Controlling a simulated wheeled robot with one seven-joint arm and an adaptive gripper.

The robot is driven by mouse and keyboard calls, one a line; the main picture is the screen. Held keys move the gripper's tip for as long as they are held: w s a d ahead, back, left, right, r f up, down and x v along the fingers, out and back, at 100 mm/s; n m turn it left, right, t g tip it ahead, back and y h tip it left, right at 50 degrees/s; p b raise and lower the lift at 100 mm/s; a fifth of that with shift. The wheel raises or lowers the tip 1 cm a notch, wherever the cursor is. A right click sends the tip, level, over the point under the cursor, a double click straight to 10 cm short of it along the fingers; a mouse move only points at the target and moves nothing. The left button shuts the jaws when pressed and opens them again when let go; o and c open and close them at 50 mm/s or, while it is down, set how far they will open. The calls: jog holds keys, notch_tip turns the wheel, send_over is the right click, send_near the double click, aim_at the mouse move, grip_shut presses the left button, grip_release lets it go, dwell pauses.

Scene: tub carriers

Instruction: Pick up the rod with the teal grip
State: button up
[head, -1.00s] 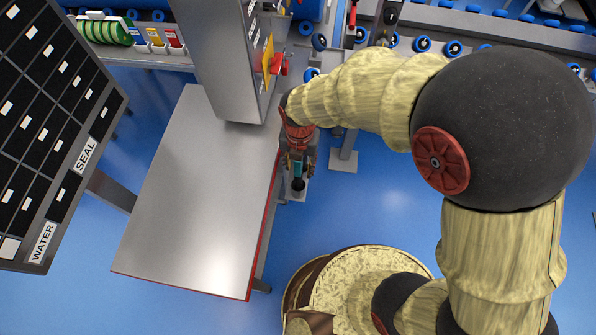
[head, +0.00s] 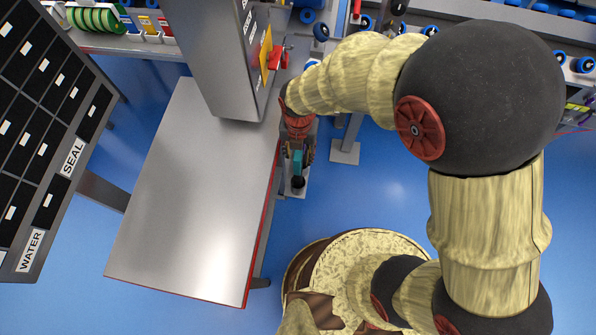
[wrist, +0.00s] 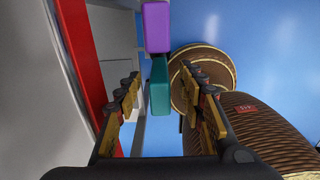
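The teal grip (wrist: 160,86) shows in the wrist view as an upright teal block between my finger pads, with visible space on both sides. A purple grip (wrist: 157,27) is just above it in that picture. My gripper (wrist: 161,76) is open and I see no finger touching the teal grip. In the head view my gripper (head: 297,158) points down beside the red right edge of the metal table, with the teal grip (head: 298,163) showing at its fingers. The rest of the rod is hidden or too small to tell.
The metal table (head: 195,200) is bare, with a red edge (wrist: 85,60) close left of my fingers in the wrist view. A grey cabinet (head: 225,60) with a red knob stands at its far end. A dark labelled panel (head: 50,130) is at left. Blue floor is free to the right.

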aim_at(298, 175)
jog(key=f+b, duration=0.1)
jog(key=f, duration=0.1)
jog(key=s+f, duration=0.1)
jog(key=shift+s+f+b, duration=0.1)
jog(key=shift+f+b, duration=0.3)
jog(key=shift+a+f, duration=0.1)
jog(key=shift+f, duration=0.4)
jog(key=shift+r, duration=0.1)
jog(key=shift+c, duration=0.5)
grip_shut()
